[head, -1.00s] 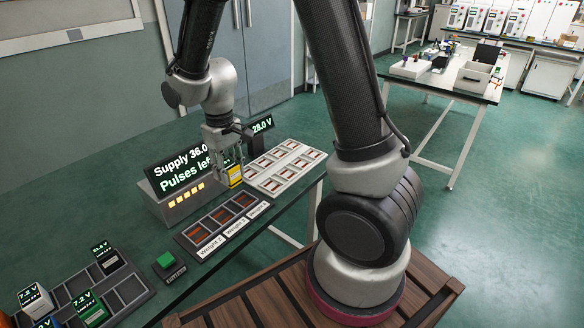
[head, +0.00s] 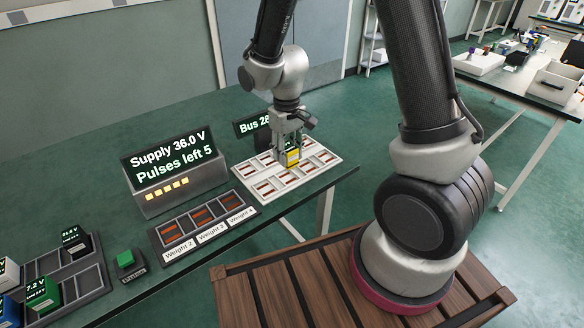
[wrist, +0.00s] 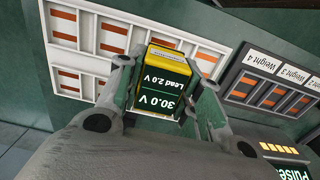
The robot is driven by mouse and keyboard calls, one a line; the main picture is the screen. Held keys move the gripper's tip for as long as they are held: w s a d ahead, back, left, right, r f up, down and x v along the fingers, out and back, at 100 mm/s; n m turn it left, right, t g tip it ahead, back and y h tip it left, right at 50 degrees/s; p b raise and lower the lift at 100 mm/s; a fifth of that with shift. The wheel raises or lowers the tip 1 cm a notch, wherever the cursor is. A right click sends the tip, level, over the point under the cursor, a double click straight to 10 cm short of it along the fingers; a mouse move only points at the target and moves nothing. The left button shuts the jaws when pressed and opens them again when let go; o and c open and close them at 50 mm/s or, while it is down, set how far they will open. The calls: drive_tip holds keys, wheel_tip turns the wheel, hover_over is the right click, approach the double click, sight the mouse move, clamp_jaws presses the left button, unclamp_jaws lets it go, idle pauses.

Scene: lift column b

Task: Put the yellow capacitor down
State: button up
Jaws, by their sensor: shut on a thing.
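My gripper (head: 291,150) is shut on the yellow capacitor (head: 292,160), which shows below the fingers over the white tray (head: 325,178) of slots. In the wrist view the yellow capacitor (wrist: 174,54) sits between the two fingers, its dark label reading 30.0 V and Lead 2.0 V. The white tray (wrist: 57,55) lies under and beside it in that view. I cannot tell whether the capacitor touches the tray. The tray's visible slots look empty, with orange-brown strips in them.
A dark three-slot tray (head: 205,222) labelled Weight 2, 3 and 4 lies left of the white tray. Behind it stands a display box (head: 180,190) reading Supply 36.0 V, Pulses left 5. A green button (head: 125,258) and a dark rack (head: 85,280) with several capacitors are further left.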

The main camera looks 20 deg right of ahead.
drive_tip(key=shift+f, duration=2.8)
drive_tip(key=o, duration=1.2)
drive_tip(key=shift+f, duration=0.1)
